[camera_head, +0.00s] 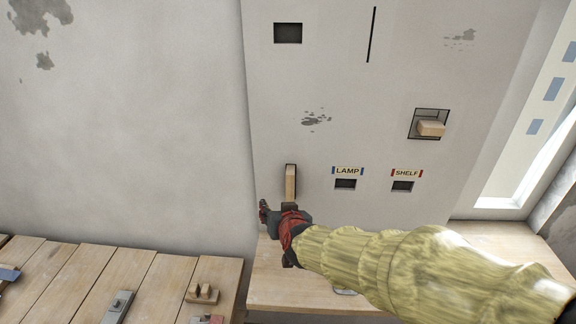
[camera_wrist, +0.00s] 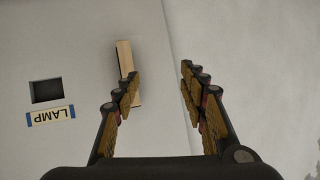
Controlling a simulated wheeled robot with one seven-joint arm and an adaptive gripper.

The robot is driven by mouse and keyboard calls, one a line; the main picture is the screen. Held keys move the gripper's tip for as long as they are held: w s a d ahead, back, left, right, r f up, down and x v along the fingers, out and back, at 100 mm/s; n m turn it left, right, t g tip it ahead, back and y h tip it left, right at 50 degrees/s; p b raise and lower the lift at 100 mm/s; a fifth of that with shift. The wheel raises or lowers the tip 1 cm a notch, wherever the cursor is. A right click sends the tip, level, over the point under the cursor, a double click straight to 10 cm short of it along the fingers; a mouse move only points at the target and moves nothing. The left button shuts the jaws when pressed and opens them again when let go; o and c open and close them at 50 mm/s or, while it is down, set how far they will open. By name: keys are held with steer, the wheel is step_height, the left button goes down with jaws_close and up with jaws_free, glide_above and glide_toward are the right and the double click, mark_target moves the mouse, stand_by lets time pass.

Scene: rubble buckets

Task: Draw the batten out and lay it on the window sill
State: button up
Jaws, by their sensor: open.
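A pale wooden batten (camera_head: 290,180) stands upright in a narrow slot in the grey wall panel. A second, blockier wooden piece (camera_head: 431,129) sticks out of a square opening further right; I cannot tell for certain which is the task's batten. My gripper (camera_head: 277,211) is open and empty just below the upright piece. In the wrist view the upright piece (camera_wrist: 125,58) is at the left finger, which hides part of it, not midway between the fingers (camera_wrist: 159,82). The window is at the right, with a pale ledge (camera_head: 498,203) at its foot.
Empty openings labelled LAMP (camera_head: 345,184) and SHELF (camera_head: 402,186) lie right of the upright piece. A plank bench (camera_head: 65,285) with blocks and tools stands lower left. A wooden surface (camera_head: 500,235) runs below the panel, partly covered by my sleeved arm.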

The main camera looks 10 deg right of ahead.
mark_target(290, 181)
steer(key=w+d+h+p, duration=0.1)
steer(key=w+d+p, duration=0.1)
steer(key=w, duration=0.2)
steer(key=w+d+m+t+h+p, duration=0.1)
steer(key=w+d+h+p, duration=0.1)
steer(key=w, duration=0.1)
steer(key=w+d+m+h+p, duration=0.1)
steer(key=w+d+h+p, duration=0.1)
steer(key=w, duration=0.2)
steer(key=shift+w+d+f+t, duration=0.2)
steer(key=shift+w+d+t, duration=0.1)
steer(key=shift+w+d, duration=0.1)
steer(key=shift+c, duration=1.4)
steer(key=c, duration=0.7)
jaws_close()
steer(key=shift+c, duration=0.3)
jaws_free()
jaws_close()
